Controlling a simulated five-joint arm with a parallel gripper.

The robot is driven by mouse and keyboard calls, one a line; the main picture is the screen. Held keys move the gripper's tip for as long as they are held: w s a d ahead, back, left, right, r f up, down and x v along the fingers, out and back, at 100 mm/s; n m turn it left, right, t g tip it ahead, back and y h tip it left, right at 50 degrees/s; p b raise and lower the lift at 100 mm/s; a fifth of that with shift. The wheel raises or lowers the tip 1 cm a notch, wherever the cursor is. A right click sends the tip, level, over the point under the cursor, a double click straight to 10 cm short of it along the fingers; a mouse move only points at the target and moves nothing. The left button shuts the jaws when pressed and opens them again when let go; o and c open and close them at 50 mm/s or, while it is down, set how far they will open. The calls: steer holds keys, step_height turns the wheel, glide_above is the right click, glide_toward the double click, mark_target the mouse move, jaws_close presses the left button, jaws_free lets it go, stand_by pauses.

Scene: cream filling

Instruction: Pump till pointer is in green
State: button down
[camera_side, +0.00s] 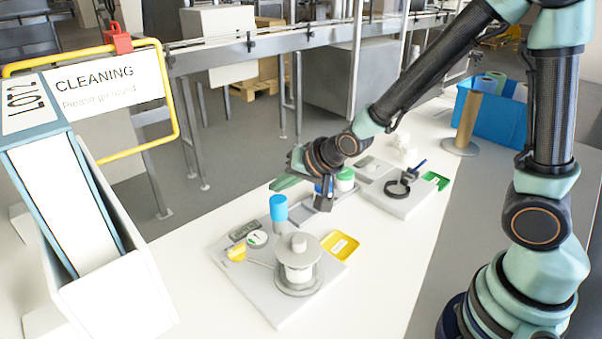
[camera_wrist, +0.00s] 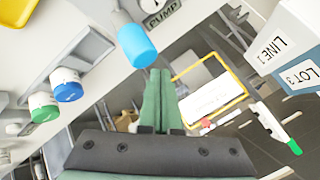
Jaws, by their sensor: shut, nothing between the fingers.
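The pump unit sits on a grey base plate (camera_side: 300,307). Its handle has a blue grip (camera_side: 279,208) standing up at the back; the grip is also in the wrist view (camera_wrist: 137,46), just left of my fingers. A small round gauge (camera_side: 257,239) lies in front of the grip; its pointer and green zone are too small to read. My gripper (camera_side: 281,184) is shut and empty, its green fingers above and apart from the blue grip. The shut fingers also show in the wrist view (camera_wrist: 159,92). A "PUMP" label (camera_wrist: 163,14) is beside the handle.
Jars with green (camera_side: 345,174) and blue (camera_wrist: 68,91) caps stand in a grey rack behind. A lot sign (camera_side: 65,190) is at left. The front table is clear.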

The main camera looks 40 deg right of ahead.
mark_target(277, 198)
steer(key=shift+f, duration=0.15)
steer(key=shift+d+f, duration=0.1)
steer(key=shift+f, duration=0.2)
steer(key=shift+f, duration=1.15)
stand_by(1.1)
steer(key=shift+r, duration=1.65)
steer(key=shift+r, duration=3)
